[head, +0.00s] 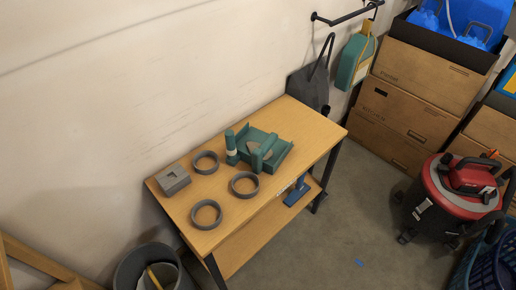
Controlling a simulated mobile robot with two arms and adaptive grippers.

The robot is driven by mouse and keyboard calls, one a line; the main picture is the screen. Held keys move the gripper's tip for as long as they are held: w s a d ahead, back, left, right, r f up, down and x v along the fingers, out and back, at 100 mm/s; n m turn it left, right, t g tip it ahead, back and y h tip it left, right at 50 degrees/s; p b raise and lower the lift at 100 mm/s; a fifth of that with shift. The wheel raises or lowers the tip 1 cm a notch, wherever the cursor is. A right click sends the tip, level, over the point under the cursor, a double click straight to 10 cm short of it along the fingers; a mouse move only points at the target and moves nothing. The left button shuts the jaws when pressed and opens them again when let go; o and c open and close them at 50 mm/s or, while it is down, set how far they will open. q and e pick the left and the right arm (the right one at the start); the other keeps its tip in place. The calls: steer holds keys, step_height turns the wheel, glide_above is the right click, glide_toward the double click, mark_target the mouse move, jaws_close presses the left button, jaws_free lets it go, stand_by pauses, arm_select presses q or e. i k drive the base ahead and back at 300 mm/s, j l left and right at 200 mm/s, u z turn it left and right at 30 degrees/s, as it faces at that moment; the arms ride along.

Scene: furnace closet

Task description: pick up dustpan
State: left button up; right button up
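A teal, tray-shaped piece with raised sides (276,157), which looks like the dustpan, lies on the wooden table (300,120) near its middle. A thick teal bar, perhaps its handle, crosses its near left side. A small teal cylinder with a pale band (232,148) stands just left of it. I cannot tell whether the two touch. Neither of my grippers is in view.
Three grey rings (206,214) and a grey block (173,180) occupy the table's left half. The table's right end is clear. A dark grey bag-like item (311,88) hangs behind. A red vacuum (455,205) stands on the floor at right; a bucket (130,268) stands at lower left.

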mark_target(266, 153)
steer(key=k+j+z, duration=0.25)
steer(key=z, duration=0.15)
steer(key=k+j+z, duration=0.2)
steer(key=z, duration=0.25)
steer(key=k, duration=0.1)
